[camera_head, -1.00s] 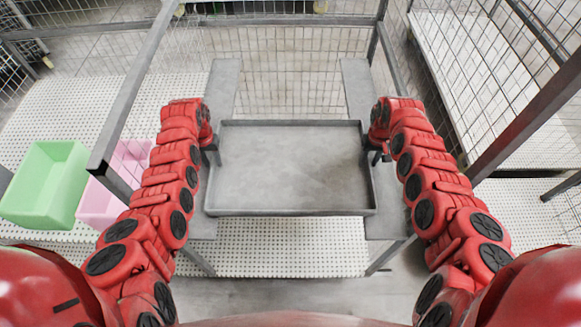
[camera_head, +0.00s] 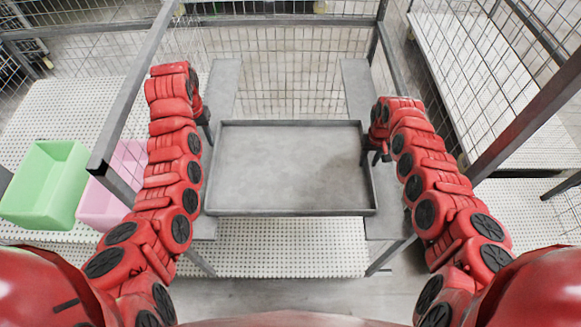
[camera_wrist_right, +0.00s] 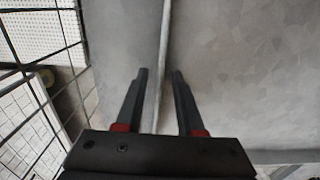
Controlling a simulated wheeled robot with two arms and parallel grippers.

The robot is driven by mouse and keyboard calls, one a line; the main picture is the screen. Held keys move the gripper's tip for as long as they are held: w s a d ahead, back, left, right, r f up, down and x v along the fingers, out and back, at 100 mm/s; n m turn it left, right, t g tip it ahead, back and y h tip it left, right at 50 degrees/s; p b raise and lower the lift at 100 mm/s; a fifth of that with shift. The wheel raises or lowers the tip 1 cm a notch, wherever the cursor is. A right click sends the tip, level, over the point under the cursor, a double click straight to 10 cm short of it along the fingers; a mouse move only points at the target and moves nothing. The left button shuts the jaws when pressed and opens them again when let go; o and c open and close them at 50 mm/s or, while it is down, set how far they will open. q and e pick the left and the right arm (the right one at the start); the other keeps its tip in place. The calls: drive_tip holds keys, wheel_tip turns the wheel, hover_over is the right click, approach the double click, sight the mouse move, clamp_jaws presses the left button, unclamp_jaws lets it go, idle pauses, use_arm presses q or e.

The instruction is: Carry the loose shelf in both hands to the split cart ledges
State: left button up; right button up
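The loose shelf (camera_head: 290,168), a grey metal tray with a low rim, lies across the two cart ledges, its left edge over the left ledge (camera_head: 223,88) and its right edge over the right ledge (camera_head: 357,88). My left gripper (camera_head: 206,130) is by the shelf's far left corner, apart from the rim as far as I can see; its finger gap is unclear. My right gripper (camera_head: 376,157) is at the right rim. In the right wrist view its fingers (camera_wrist_right: 160,72) stand apart, one on each side of the shelf rim (camera_wrist_right: 164,45), with gaps showing.
A green bin (camera_head: 45,184) and a pink bin (camera_head: 116,186) stand on the white perforated shelf at left. Dark cart posts rise close outside both arms. Wire mesh (camera_head: 290,70) closes the back. A white rack (camera_head: 500,85) stands beyond at right.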

wheel_tip(320, 180, up, 12)
idle(0.4)
drive_tip(key=shift+w+f, duration=0.1)
drive_tip(key=shift+f, duration=0.05)
